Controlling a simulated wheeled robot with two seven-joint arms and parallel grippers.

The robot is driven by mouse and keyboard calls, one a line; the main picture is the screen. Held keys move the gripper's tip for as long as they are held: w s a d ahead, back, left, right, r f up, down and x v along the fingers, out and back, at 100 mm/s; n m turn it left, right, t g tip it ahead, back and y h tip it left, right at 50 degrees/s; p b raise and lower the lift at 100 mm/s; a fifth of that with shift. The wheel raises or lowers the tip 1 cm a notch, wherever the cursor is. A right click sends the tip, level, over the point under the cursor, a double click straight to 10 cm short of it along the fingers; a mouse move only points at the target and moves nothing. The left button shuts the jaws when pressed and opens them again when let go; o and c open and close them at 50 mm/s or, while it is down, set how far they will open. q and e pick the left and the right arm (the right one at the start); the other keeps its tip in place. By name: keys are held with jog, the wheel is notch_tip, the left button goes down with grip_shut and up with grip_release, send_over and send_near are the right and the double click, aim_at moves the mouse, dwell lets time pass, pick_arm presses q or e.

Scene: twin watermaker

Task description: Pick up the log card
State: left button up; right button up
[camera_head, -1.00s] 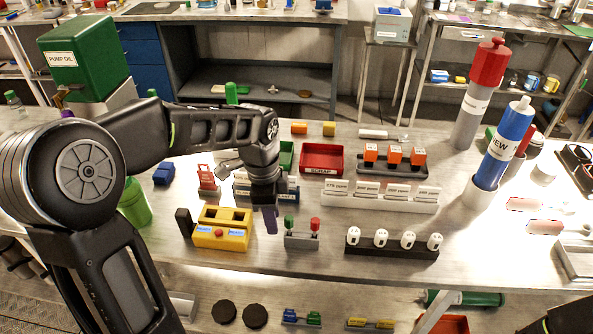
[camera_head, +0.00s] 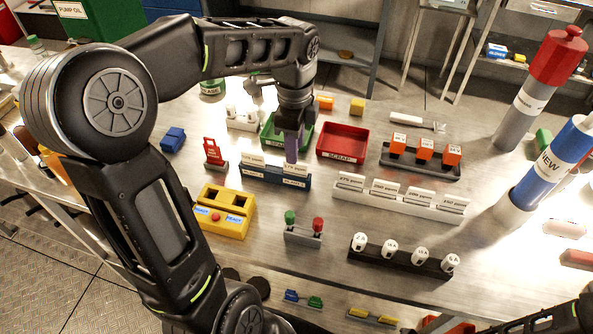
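My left gripper (camera_head: 291,152) points down over the table at the back edge of a blue holder (camera_head: 262,179). Its narrow purplish fingertips are seen nearly edge-on, and I cannot tell whether they are apart. White cards (camera_head: 253,160) stand in the blue holder, one to the left of the fingertips and another (camera_head: 296,170) just beside them. Their print is too small to read, so I cannot tell which is the log card. A white rack (camera_head: 400,203) to the right holds several white ppm cards (camera_head: 383,187). My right gripper is out of view.
A green tray (camera_head: 270,143) lies behind the gripper, and a red scrap tray (camera_head: 343,141) is to its right. A yellow device (camera_head: 226,212), a grey stand (camera_head: 303,237) with green and red knobs, and a black rack (camera_head: 395,260) stand nearer the front.

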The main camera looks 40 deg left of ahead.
aim_at(295, 173)
pick_arm(q)
jog(key=shift+f, duration=0.75)
jog(key=shift+f+p, duration=0.6)
jog(key=shift+f, duration=2)
grip_shut()
